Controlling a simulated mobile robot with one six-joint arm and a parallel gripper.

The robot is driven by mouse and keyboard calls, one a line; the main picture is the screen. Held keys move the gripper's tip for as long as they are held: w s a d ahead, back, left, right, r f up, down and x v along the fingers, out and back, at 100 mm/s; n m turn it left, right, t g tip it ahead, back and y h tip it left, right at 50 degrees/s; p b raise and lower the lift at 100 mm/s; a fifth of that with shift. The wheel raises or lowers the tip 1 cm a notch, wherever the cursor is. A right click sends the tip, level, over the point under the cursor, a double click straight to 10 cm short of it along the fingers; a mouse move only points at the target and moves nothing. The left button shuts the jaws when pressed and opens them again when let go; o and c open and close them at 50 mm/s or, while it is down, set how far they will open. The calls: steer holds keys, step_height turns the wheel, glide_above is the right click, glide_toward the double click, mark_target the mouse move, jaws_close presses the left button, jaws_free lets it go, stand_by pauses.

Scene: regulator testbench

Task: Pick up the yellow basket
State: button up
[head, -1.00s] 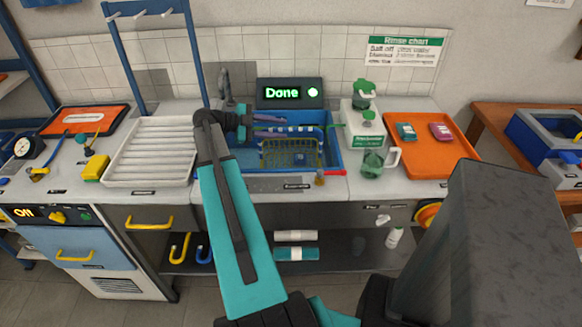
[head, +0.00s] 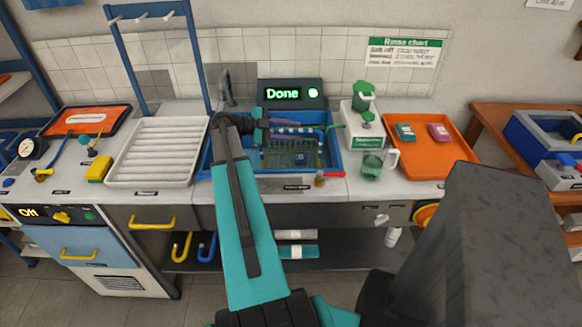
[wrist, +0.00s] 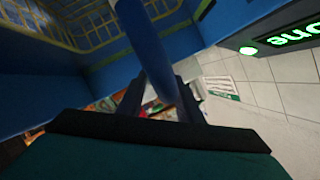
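The yellow basket (head: 292,154) is a wire basket sitting in the blue sink basin (head: 343,163) in the middle of the counter. My gripper (head: 262,118) is over the back left part of the basin, behind and left of the basket. In the wrist view, the basket's yellow wires (wrist: 92,28) show at the upper left. The fingers (wrist: 160,95) are apart, with a blue bar (wrist: 143,45) running between them. Background shows beside the bar, and I cannot tell whether a finger touches it. I cannot tell what the bar belongs to.
A screen (head: 290,93) reading "Done" stands behind the basin. A white ribbed drainer (head: 158,180) is left and an orange tray (head: 447,172) right. A green and white dispenser (head: 366,135) and a jug (head: 372,163) stand right of the basin. A tall blue rack post (head: 197,58) rises beside my arm.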

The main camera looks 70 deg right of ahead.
jaws_close()
steer(key=shift+f, duration=0.1)
stand_by(1.3)
